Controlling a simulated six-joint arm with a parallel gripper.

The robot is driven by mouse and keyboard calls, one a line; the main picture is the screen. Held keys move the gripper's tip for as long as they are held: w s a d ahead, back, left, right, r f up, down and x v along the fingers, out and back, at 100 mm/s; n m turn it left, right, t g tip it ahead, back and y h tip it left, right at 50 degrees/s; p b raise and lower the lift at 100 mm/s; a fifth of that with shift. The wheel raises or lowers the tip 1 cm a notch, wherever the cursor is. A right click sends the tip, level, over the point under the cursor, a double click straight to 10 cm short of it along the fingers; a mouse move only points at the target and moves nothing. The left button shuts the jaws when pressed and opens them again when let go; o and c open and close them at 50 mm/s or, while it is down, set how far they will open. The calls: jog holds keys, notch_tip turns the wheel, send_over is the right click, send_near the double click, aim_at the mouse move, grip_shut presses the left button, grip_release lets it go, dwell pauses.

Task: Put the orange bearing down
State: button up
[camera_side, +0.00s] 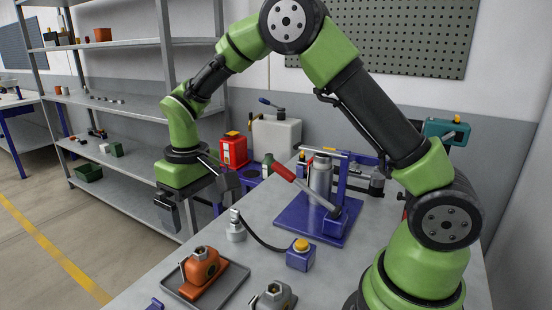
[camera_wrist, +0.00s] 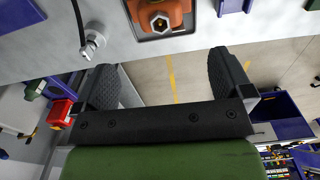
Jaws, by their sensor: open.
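The orange bearing (camera_side: 203,267) sits in a shallow grey tray (camera_side: 229,287) at the front of the bench in the side view. In the wrist view the orange bearing (camera_wrist: 160,14) is at the top edge, partly cut off, in the tray (camera_wrist: 190,27). My gripper (camera_side: 199,203) is raised behind the tray, near the bench's left edge. In the wrist view my gripper (camera_wrist: 163,78) has its two dark fingers wide apart, with bare floor between them. It holds nothing and is apart from the orange bearing.
A grey bearing-like part (camera_side: 274,296) lies right of the tray. A grey cabled fitting (camera_side: 236,228) and a blue box with an orange button (camera_side: 300,256) stand behind it. A blue press with a red-handled lever (camera_side: 318,215) is further back. Red can (camera_side: 233,151) and shelves stand beyond.

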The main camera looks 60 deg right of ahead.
jog(key=s+d+r+m+t, duration=0.1)
jog(key=s+r+m+t, duration=0.15)
jog(key=s+r, duration=0.65)
jog(key=s+r+m+t+y, duration=0.1)
jog(key=s+r+t, duration=0.3)
jog(key=s, duration=0.8)
jog(key=shift+d+r+y, duration=0.35)
jog(key=shift+r+y, duration=0.05)
jog(key=shift+r, duration=0.55)
